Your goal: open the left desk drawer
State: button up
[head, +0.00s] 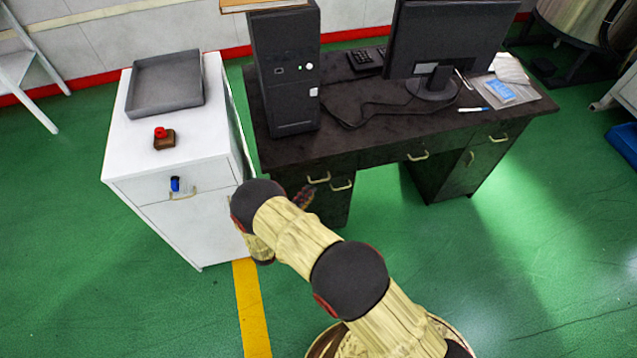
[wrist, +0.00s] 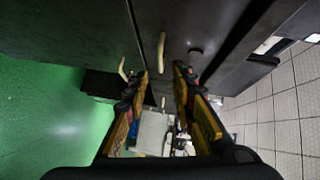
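The dark desk (head: 400,125) stands ahead, and its left drawer front appears closed. The left drawer has a pale bar handle (head: 318,178), just beyond my gripper (head: 304,197) in the head view. A second pale handle (head: 342,185) sits beside and lower. In the wrist view, my gripper (wrist: 164,70) is open, its fingers spread with nothing held. One pale handle (wrist: 161,52) shows in line with the gap between the fingertips; I cannot tell whether it lies between them or beyond. Another handle (wrist: 122,68) is to the left. My arm partly hides the gripper in the head view.
A white cabinet (head: 190,225) stands left of the desk, with a grey tray (head: 165,84) and a red-button box (head: 164,138) on top. A computer tower (head: 288,85) and monitor (head: 445,40) stand on the desk. The green floor at the right front is clear.

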jog(key=b+x, duration=0.1)
jog(key=x, duration=0.6)
jog(key=shift+d+b, duration=0.2)
jog(key=shift+b, duration=0.2)
jog(key=shift+w, duration=0.1)
jog(key=shift+c, duration=0.2)
grip_shut()
jog(key=shift+f, duration=0.1)
